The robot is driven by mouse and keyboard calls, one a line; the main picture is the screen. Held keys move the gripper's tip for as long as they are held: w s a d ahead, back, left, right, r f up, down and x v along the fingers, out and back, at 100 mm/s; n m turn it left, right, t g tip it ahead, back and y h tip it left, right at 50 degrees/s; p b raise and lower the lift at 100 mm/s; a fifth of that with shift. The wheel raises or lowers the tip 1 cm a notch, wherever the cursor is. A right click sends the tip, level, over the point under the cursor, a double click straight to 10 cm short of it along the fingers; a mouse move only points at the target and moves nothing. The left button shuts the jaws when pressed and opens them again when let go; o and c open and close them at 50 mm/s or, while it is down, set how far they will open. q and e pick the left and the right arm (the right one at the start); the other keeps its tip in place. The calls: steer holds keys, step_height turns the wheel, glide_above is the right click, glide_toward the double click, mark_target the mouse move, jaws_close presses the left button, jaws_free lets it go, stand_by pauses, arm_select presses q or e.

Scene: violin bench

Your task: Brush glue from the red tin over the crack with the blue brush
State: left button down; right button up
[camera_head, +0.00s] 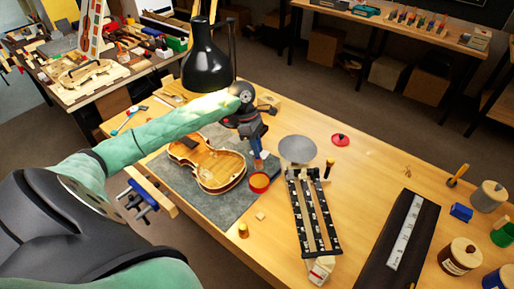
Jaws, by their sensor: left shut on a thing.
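My left gripper (254,133) is shut on the blue brush (256,148), held roughly upright with its tip down. The red tin (259,188) stands on the bench just below the brush, at the edge of the grey mat. The tin is open and shows an orange-brown filling. The brush's lower end is at or just above the tin's far rim; I cannot tell whether it dips in. I cannot make out the crack. My right gripper is not in view.
A black desk lamp (206,65) stands behind my left forearm. Jars (460,257) stand at far right. A blue clamp (139,200) sits at the left edge.

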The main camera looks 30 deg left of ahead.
mark_target(257, 159)
arm_select(q)
steer(key=shift+d+r, duration=0.1)
steer(key=shift+d, duration=0.05)
steer(key=shift+s+d+r+h, duration=0.25)
steer(key=shift+s+r+h, duration=0.05)
steer(key=shift+s, duration=0.05)
steer(key=shift+w+a+f+g, duration=0.2)
steer(key=shift+f+g, duration=0.1)
steer(key=shift+f, duration=0.4)
steer(key=shift+s+d+f, duration=0.15)
steer(key=shift+f, duration=0.7)
step_height(257, 159, down, 2)
steer(key=shift+f, duration=0.55)
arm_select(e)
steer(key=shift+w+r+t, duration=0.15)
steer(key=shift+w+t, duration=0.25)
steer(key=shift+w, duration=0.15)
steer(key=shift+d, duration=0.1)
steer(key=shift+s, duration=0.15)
